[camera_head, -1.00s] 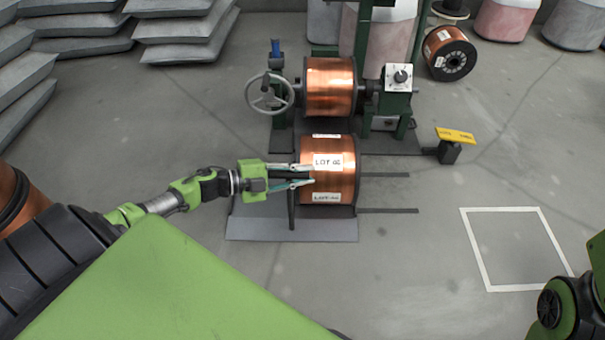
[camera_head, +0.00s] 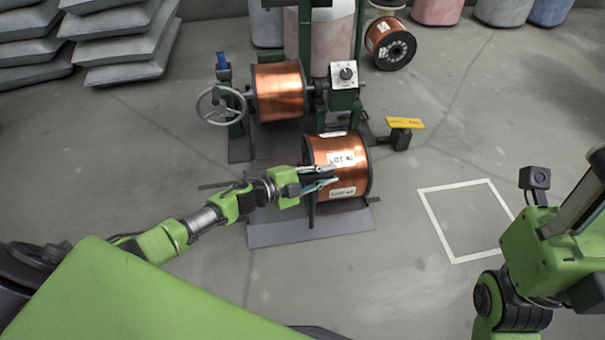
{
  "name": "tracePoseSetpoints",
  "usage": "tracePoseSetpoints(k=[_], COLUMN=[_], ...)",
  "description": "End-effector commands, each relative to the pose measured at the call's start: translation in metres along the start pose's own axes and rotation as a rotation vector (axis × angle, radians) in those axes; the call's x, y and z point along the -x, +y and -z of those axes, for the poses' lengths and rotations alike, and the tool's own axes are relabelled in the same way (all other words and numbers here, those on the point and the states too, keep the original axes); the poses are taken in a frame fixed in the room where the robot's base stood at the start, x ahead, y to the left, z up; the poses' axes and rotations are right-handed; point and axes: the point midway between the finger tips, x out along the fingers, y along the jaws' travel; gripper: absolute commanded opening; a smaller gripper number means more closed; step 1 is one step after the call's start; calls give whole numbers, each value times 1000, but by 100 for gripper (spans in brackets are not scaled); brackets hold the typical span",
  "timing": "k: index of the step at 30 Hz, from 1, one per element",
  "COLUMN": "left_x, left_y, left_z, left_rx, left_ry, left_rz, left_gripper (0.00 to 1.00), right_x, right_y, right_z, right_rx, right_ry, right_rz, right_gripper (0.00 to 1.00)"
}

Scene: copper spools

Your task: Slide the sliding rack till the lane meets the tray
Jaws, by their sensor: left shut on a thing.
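The sliding rack (camera_head: 311,237) is a low grey plate with a dark upright at the left of a copper spool (camera_head: 335,168) labelled LOT. The spool lies on it. My left gripper (camera_head: 327,179) is at the spool's left front, shut on the rack's dark upright part; the spool and fingers partly hide the grip. A dark floor rail shows at the left (camera_head: 216,185) and a short end shows at the right. I cannot make out a separate tray or lane. My right arm is at the right edge; its fingers are not seen.
Behind the rack stands a green machine with a copper spool (camera_head: 280,92), a handwheel (camera_head: 221,105) and a control box (camera_head: 344,75). A yellow-topped post (camera_head: 401,137) stands to the right. A white floor square (camera_head: 437,222) is empty.

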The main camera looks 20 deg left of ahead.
Motion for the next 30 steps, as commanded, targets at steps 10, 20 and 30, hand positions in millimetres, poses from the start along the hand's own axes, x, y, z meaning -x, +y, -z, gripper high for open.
tracePoseSetpoints(k=[10, 20, 30], left_x=[-44, -50, -50], left_y=[-1, 0, 0], left_z=[18, 20, 20], left_rx=[0, 1, 1], left_ry=[1, -2, -2], left_rz=[1, 0, 1], left_gripper=[0, 0, 33], right_x=[1, 1, 1], right_y=[0, 0, 0], right_z=[0, 0, 0], right_rx=[-1, -1, -2], right_ry=[-6, -6, -7], right_rz=[-3, -3, -3], right_gripper=[40, 40, 40])
